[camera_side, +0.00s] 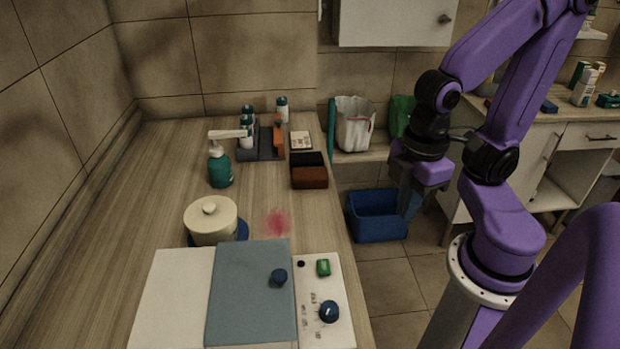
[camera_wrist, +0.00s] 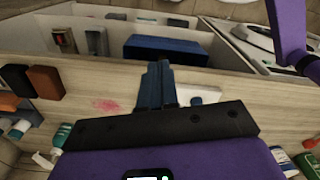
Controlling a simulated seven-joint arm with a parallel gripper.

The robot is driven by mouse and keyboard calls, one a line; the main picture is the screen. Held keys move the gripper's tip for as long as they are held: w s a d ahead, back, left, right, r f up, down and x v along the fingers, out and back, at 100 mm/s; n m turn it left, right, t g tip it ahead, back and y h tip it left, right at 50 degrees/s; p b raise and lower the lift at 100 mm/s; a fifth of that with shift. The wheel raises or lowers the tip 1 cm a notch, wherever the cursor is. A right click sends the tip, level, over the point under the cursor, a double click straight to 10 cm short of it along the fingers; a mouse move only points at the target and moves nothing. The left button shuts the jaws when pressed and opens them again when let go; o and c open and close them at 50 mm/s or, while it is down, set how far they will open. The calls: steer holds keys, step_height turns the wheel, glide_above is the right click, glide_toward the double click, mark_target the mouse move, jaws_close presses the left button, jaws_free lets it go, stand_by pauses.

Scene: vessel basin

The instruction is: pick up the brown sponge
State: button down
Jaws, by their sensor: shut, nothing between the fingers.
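The brown sponge (camera_side: 309,178) is a dark brown block near the counter's right edge in the side view. It lies against a black block (camera_side: 307,159) just behind it. In the wrist view the brown sponge (camera_wrist: 44,82) is at the left, with the black block (camera_wrist: 14,80) beside it. My gripper (camera_side: 407,204) is off the counter to the right of the sponge, fingers pointing down over the floor side. In the wrist view my gripper (camera_wrist: 158,72) has its fingers together, empty and well apart from the sponge.
A dark rack (camera_side: 262,150) with bottles and an orange item stands behind the sponge. A green pump bottle (camera_side: 220,168) and a lidded pot (camera_side: 211,220) stand left. A blue bin (camera_side: 378,216) is on the floor. A pink stain (camera_side: 277,222) marks bare counter.

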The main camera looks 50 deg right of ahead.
stand_by(0.3)
jaws_free()
